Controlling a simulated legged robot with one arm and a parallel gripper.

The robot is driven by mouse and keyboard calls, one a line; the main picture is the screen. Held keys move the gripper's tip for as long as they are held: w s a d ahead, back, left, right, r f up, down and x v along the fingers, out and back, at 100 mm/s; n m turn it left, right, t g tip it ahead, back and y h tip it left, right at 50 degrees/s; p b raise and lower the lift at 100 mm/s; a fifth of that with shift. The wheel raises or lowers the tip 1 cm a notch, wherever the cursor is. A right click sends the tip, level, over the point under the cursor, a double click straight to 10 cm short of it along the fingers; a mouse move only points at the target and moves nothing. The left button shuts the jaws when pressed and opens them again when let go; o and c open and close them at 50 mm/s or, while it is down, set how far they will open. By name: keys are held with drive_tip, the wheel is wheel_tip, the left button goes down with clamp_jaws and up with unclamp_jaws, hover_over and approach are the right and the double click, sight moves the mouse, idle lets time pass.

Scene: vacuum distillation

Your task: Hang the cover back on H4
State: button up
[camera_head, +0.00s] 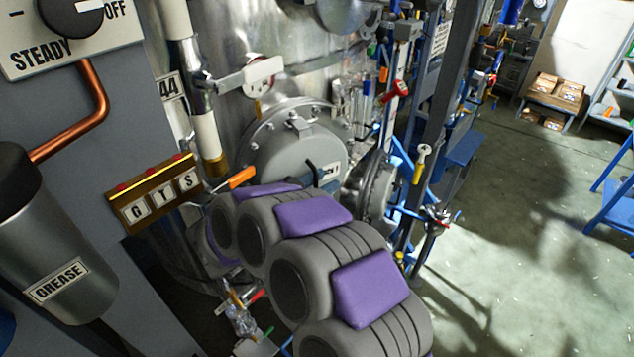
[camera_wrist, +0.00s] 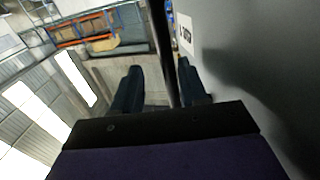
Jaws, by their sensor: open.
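A round grey cover or hatch (camera_head: 285,155) with a bolted rim is on the metal vessel in the head view. It bears a small label I cannot read, and my arm hides its lower part. A second round flanged lid (camera_head: 376,192) is to its right. I cannot make out a clear H4 mark or tell which round piece is the task's cover. My gripper (camera_wrist: 158,88) is open in the wrist view, with nothing visible held between its two dark fingers.
A panel with a copper pipe (camera_head: 92,112), a GREASE canister (camera_head: 58,260) and a GTS plate (camera_head: 157,195) stand at the left. Valves and a blue frame (camera_head: 405,215) are right of the vessel. Open floor (camera_head: 530,220) lies at the right. A grey surface (camera_wrist: 265,75) is close in the wrist view.

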drive_tip(key=b+v, duration=0.1)
drive_tip(key=v, duration=0.6)
drive_tip(key=shift+b, duration=0.35)
drive_tip(key=shift+s+a, duration=0.15)
